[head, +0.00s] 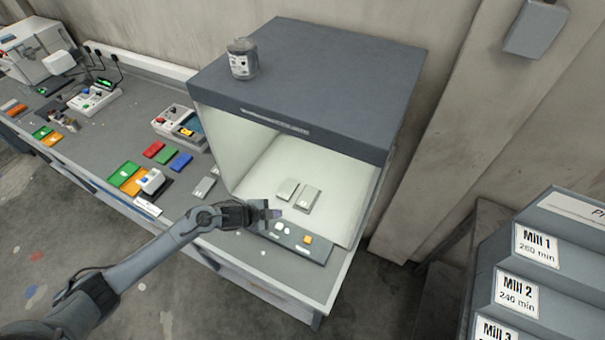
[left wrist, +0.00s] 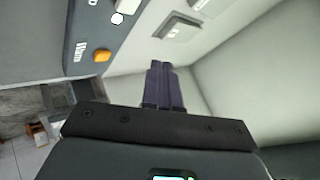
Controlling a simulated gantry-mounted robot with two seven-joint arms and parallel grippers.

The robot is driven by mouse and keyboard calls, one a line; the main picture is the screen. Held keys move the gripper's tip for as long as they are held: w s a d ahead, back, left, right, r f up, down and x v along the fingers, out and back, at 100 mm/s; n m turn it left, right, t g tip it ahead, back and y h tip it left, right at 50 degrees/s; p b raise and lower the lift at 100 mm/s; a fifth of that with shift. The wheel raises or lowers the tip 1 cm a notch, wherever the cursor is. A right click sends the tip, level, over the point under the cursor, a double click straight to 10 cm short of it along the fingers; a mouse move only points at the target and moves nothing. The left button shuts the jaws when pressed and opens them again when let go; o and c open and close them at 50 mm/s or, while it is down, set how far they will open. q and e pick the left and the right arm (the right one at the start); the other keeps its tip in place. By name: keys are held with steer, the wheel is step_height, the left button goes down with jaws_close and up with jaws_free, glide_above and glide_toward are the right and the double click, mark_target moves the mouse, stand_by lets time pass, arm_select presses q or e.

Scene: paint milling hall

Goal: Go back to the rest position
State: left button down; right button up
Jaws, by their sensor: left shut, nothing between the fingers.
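My left gripper (head: 272,213) is in front of the open light booth (head: 306,90), at its lower front edge. Its fingers are closed together and empty, and they also show shut in the left wrist view (left wrist: 164,84). My left arm reaches in from the lower left. Behind the fingers, two grey panels (head: 309,198) lie on the booth floor. The booth's control strip (head: 318,251), with white buttons and an orange button (head: 307,239), is just below and right of the gripper. The orange button also shows in the left wrist view (left wrist: 102,55). My right gripper is not in view.
A jar (head: 242,59) stands on top of the booth. Left of the booth, the bench (head: 85,155) carries coloured cards, a white-topped block (head: 151,181) and several devices. Stepped Mill racks (head: 550,262) stand at the right. Open floor lies in front of the bench.

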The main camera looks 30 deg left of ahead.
arm_select(q)
steer(key=s+d+f+g+p, duration=0.1)
steer(key=s+d+f+p, duration=0.1)
steer(key=s+d+f, duration=0.3)
steer(key=s+d+r+n+h+p, duration=0.1)
steer(key=s+d+r+n+p, duration=0.25)
steer(key=s+d+r, duration=0.55)
steer(key=s+a+r+n+g+y+p, duration=0.1)
steer(key=s+r+n+g+y, duration=0.3)
steer(key=s+r+n, duration=0.3)
steer(key=shift+s+a+r+p, duration=0.4)
steer(key=shift+s+r, duration=1.9)
steer(key=shift+r, duration=0.6)
